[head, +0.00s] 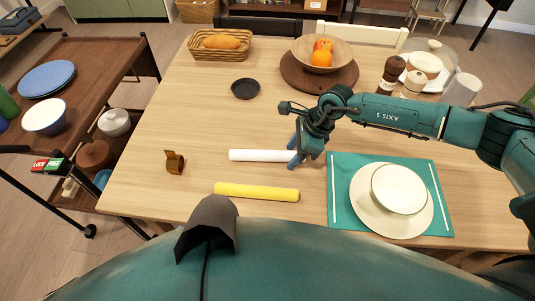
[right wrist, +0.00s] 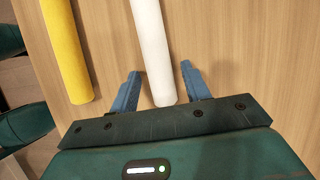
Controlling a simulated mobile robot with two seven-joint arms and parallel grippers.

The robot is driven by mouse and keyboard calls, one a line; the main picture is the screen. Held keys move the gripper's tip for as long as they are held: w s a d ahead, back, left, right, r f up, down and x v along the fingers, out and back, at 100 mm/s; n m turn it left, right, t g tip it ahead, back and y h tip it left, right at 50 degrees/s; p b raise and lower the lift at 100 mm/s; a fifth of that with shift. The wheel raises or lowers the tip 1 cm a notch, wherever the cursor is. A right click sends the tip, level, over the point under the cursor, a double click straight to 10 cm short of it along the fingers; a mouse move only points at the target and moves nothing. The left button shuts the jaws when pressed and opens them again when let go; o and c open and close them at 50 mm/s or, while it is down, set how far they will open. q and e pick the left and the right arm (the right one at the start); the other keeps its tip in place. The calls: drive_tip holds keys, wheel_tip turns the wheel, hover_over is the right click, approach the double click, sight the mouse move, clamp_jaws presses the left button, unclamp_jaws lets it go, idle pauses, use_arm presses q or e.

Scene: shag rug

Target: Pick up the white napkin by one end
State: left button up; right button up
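The white napkin (head: 262,156) is a rolled white cylinder lying on the wooden table, left of the teal placemat. My right gripper (head: 294,150) is at its right end. In the right wrist view, my right gripper (right wrist: 158,72) is open, with one blue finger on each side of the napkin (right wrist: 152,50) near its end. A clear gap shows on both sides, and the fingers do not press on it. A yellow rolled napkin (head: 256,192) lies in front of the white one, and it also shows in the right wrist view (right wrist: 68,55). My left gripper is not visible.
A teal placemat (head: 342,212) with a plate (head: 362,212) and bowl (head: 399,188) lies to the right. A small amber holder (head: 174,162) stands at left. A black dish (head: 245,88), bread basket (head: 196,46) and fruit bowl (head: 304,55) stand farther back.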

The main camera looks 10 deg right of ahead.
drive_tip(key=c, duration=0.9)
drive_tip(key=shift+r, duration=0.15)
